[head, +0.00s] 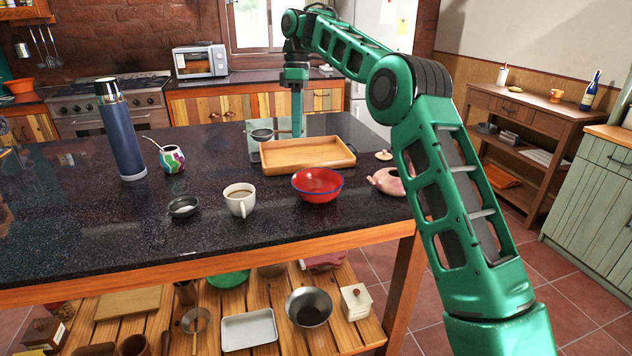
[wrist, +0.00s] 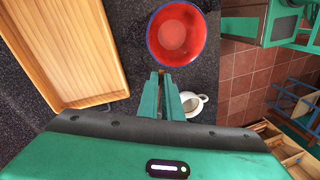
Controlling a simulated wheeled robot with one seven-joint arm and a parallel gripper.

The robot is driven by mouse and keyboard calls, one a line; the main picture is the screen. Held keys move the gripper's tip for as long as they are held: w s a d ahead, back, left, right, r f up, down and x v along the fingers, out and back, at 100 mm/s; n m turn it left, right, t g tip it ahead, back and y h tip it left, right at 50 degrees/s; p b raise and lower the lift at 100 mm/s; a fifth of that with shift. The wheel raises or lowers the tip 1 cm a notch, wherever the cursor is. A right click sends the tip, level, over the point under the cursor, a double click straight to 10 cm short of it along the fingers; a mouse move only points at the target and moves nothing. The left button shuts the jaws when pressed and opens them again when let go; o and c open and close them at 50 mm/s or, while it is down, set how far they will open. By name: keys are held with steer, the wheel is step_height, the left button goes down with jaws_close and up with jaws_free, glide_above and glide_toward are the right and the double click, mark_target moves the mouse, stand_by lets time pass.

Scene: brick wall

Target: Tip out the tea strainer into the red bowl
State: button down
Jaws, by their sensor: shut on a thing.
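The tea strainer (head: 262,134), a dark round mesh cup with a thin handle, is in the head view, left of my gripper (head: 296,130). My gripper points down and is shut on the strainer's handle, above the far side of the counter behind the wooden tray. The red bowl (head: 318,187) with a blue rim stands on the counter, nearer and a little right of my gripper. In the wrist view the bowl (wrist: 176,36) is just beyond my fingertips (wrist: 168,76); the strainer's cup is not seen there. The strainer's contents cannot be made out.
A wooden tray (head: 306,153) lies between gripper and bowl. A white mug (head: 240,201), small dark dish (head: 184,207), pink pot (head: 388,181), its lid (head: 384,155), patterned cup (head: 172,159) and tall blue flask (head: 121,135) stand around. The counter's left front is clear.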

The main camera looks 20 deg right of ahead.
steer(key=w+d+f+n, duration=0.1)
steer(key=w+d+f, duration=0.1)
steer(key=d, duration=0.1)
steer(key=w+d+f+n, duration=0.1)
steer(key=w+d+f, duration=0.1)
steer(key=w+d, duration=0.1)
steer(key=w+d+f+n, duration=0.2)
steer(key=d+f, duration=0.1)
steer(key=d, duration=0.2)
steer(key=shift+w+h, duration=0.15)
steer(key=shift+h, duration=0.15)
steer(key=shift+w+d+f+n, duration=0.1)
steer(key=shift+d+f+n, duration=0.25)
steer(key=shift+d, duration=0.3)
